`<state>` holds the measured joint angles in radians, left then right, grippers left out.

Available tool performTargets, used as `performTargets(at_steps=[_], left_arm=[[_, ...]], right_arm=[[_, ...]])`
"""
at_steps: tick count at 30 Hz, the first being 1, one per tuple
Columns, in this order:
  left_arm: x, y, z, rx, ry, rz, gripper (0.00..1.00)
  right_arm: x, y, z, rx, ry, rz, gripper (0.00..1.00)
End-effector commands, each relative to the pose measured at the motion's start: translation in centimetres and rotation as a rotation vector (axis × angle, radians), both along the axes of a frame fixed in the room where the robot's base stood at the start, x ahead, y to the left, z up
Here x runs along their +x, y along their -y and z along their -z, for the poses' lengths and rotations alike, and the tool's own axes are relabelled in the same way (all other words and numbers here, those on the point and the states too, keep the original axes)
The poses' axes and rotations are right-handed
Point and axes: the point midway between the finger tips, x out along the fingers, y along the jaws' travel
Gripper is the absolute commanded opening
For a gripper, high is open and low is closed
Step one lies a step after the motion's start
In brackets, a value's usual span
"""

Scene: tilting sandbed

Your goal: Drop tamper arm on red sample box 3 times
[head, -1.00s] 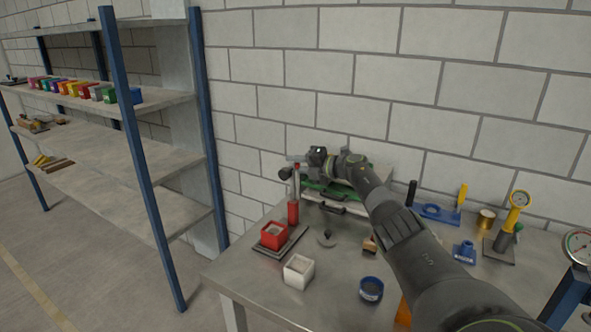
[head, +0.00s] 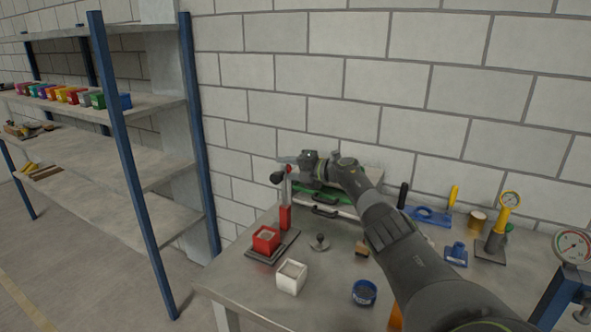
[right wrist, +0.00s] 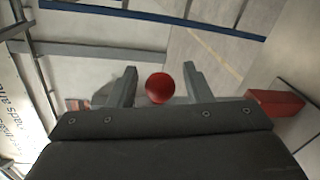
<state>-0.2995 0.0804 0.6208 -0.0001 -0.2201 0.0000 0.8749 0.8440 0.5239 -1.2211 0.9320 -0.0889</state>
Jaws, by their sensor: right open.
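The red sample box (head: 265,239), an open cube with grey contents, sits on a dark base plate (head: 284,246) at the left of the table. The tamper stand's red lower post (head: 285,217) rises behind it. A dark round knob (head: 276,178) shows near the top of the stand, above the box. My right gripper (head: 285,160) is at the top of the stand, pointing left. In the right wrist view my open fingers (right wrist: 158,88) have a red ball (right wrist: 159,88) between them, with gaps on both sides. I cannot tell how far it is from the fingertips. My left gripper is not in view.
A white box (head: 291,277), a small grey weight (head: 319,242) and a blue round tin (head: 364,292) stand nearby. Green cases (head: 318,194) lie behind, under my right arm. A yellow-topped gauge (head: 497,225) stands right. Shelves (head: 110,155) are at the left.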

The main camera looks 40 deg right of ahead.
Motion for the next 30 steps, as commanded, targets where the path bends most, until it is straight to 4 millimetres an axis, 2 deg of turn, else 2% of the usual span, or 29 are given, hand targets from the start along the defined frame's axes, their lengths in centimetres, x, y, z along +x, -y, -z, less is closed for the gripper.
performTargets(at_steps=[5,11,17,30], left_arm=[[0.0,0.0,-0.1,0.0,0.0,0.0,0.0],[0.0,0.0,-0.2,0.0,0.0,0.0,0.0],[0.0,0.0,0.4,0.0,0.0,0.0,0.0],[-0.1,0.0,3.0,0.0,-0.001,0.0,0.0]], right_arm=[[-0.8,0.5,-0.1,-0.002,0.001,0.002,0.45],[-2.8,1.2,-0.4,-0.005,-0.001,0.0,0.45],[-5.6,2.4,-0.7,-0.005,-0.002,-0.001,0.45],[-13.1,5.6,-1.9,-0.004,-0.004,0.001,0.45]])
